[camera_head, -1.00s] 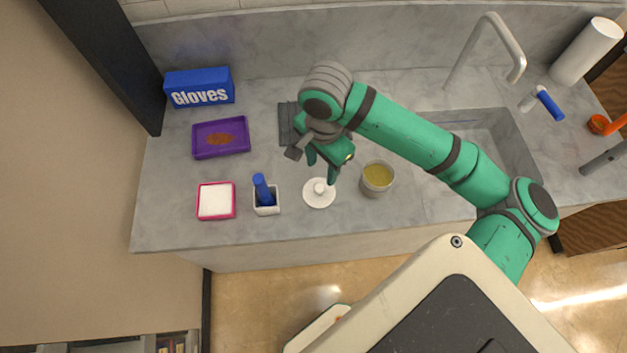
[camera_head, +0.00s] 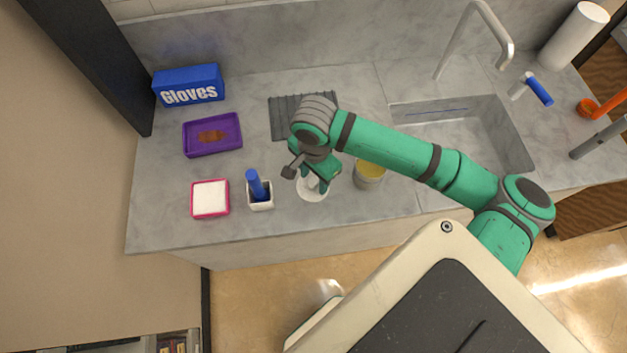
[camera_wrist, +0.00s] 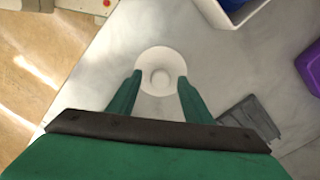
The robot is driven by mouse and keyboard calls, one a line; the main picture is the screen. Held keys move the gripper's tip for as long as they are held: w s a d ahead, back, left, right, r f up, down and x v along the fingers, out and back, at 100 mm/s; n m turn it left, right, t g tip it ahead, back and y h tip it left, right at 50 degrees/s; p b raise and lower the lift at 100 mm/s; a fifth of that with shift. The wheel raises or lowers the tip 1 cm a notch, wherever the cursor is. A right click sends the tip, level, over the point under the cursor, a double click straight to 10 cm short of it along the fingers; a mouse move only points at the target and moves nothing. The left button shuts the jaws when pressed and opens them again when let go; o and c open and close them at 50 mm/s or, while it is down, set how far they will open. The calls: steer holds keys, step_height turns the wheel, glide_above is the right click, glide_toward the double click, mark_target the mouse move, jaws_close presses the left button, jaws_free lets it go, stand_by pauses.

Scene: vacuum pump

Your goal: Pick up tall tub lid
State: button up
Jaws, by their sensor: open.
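The tall tub lid (camera_head: 311,194) is a round white disc with a small knob on top, lying flat on the grey counter. It also shows in the wrist view (camera_wrist: 161,58), between and just beyond my fingertips. My gripper (camera_head: 314,184) is open and empty above the lid, with its green fingers (camera_wrist: 158,80) on either side of the knob in the wrist view. In the head view my gripper hides part of the lid. I cannot tell whether the fingers touch it. A tub of yellow contents (camera_head: 369,173) stands just right of the lid, with no lid on it.
A white holder with a blue-handled tool (camera_head: 259,195) stands close left of the lid. Farther left are a pink-edged white tray (camera_head: 210,198), a purple tray (camera_head: 212,134) and a glove box (camera_head: 188,85). A grey ridged mat (camera_head: 285,117) lies behind; the sink (camera_head: 470,135) is right.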

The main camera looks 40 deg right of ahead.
steer(key=shift+c, duration=0.4)
steer(key=c, duration=1)
steer(key=shift+d, duration=0.1)
steer(key=shift+c, duration=0.2)
